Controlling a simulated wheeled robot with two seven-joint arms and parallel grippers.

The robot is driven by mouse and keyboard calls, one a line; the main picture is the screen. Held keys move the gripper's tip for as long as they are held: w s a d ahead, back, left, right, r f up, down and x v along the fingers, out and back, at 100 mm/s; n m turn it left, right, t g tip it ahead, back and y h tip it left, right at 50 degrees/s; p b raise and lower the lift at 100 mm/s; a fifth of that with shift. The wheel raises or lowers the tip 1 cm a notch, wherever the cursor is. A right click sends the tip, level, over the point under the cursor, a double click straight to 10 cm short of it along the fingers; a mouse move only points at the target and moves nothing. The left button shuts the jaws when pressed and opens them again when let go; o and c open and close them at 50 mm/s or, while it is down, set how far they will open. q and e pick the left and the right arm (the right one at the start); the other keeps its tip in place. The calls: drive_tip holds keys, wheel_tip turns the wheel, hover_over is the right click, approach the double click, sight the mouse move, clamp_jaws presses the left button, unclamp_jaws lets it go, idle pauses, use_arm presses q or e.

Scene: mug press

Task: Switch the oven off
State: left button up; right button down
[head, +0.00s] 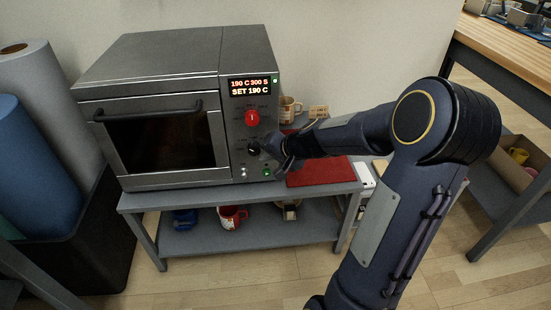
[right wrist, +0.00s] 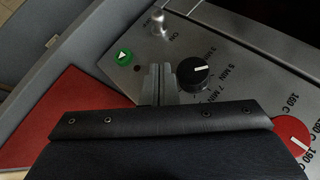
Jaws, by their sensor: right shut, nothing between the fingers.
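The grey oven (head: 150,62) stands on a bench with its door shut. Its lit display (head: 250,87) reads 190 C 300 S and SET 190 C, with a green light beside it. Below are a red knob (head: 252,118), a black knob (head: 254,148), a green button (head: 266,172) and a silver toggle switch (head: 243,173). In the right wrist view the toggle (right wrist: 157,20) has an ON label beside it. My right gripper (right wrist: 158,80) is shut and empty, in front of the panel between the green button (right wrist: 123,57) and black knob (right wrist: 193,74). My left gripper is out of view.
A red mat (head: 322,173) lies on the bench (head: 150,203) right of the oven, with a mug (head: 288,108) behind. Grey and blue rolls (head: 38,150) stand at the left.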

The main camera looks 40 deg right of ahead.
sight(245, 172)
drive_tip(key=w+a+f, duration=0.1)
drive_tip(key=w+a+f+b, duration=0.1)
drive_tip(key=f, duration=0.1)
drive_tip(key=a+f+b, duration=0.1)
drive_tip(key=shift+w+a+f, duration=0.2)
drive_tip(key=shift+w+f, duration=0.15)
drive_tip(key=shift+w, duration=0.05)
